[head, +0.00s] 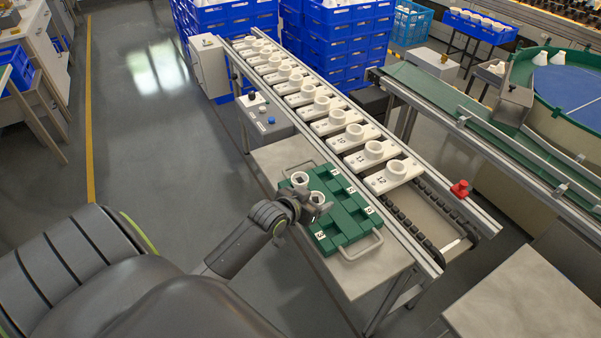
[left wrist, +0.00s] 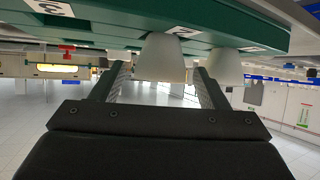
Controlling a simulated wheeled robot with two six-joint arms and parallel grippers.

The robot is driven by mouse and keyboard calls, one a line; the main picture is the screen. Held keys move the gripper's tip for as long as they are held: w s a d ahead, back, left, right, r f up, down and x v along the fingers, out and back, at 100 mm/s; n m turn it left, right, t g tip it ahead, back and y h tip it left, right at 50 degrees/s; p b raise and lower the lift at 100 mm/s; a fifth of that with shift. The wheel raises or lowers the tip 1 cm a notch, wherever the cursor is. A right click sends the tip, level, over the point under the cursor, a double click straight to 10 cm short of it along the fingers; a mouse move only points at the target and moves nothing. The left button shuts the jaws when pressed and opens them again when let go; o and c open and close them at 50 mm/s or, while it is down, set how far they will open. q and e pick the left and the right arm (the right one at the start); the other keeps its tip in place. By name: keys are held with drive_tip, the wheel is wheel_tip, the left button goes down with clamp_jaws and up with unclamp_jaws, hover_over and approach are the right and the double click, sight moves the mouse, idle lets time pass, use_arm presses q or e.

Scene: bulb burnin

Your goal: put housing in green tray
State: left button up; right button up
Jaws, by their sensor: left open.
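The green tray (head: 348,225) with numbered cells lies on a light bench beside the conveyor. Two white housings stand in its left side: one farther back (head: 300,180) and one nearer (head: 317,198). My left gripper (head: 315,208) is at the nearer housing and partly covers it. The left wrist view looks upside down, with the tray (left wrist: 225,22) along the top. There my left gripper (left wrist: 160,76) is open, its fingers apart on either side of one housing (left wrist: 162,58); contact cannot be told. The other housing (left wrist: 223,66) is just right of the fingers. My right gripper is not in view.
The conveyor carries a row of numbered white plates with white housings (head: 373,150) behind the tray. A red button (head: 460,187) sits on its right rail. Blue crates (head: 335,50) are stacked behind.

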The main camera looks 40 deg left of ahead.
use_arm(q)
drive_tip(key=v, duration=1.1)
drive_tip(key=shift+s, duration=0.1)
drive_tip(key=s+a+f+n+g+y, duration=0.1)
drive_tip(key=s+a+f+g, duration=0.15)
drive_tip(key=f, duration=0.65)
drive_tip(key=s+a+f+g, duration=0.1)
drive_tip(key=s+f, duration=0.3)
drive_tip(key=f, duration=0.6)
drive_tip(key=s+a+f+n+g+y, duration=0.1)
drive_tip(key=s+a+f+g, duration=0.15)
drive_tip(key=f, duration=0.65)
drive_tip(key=s+d+f+g, duration=0.2)
drive_tip(key=s+d+f, duration=0.2)
drive_tip(key=s+f, duration=0.4)
drive_tip(key=s+d+f+m+g, duration=0.1)
drive_tip(key=s+d+f+g, duration=0.2)
drive_tip(key=s+f, duration=0.6)
drive_tip(key=s+d, duration=0.1)
drive_tip(key=s, duration=0.7)
drive_tip(key=shift+s+d+f+h, duration=0.25)
drive_tip(key=shift+s+d+h, duration=0.05)
drive_tip(key=shift+s+h, duration=0.1)
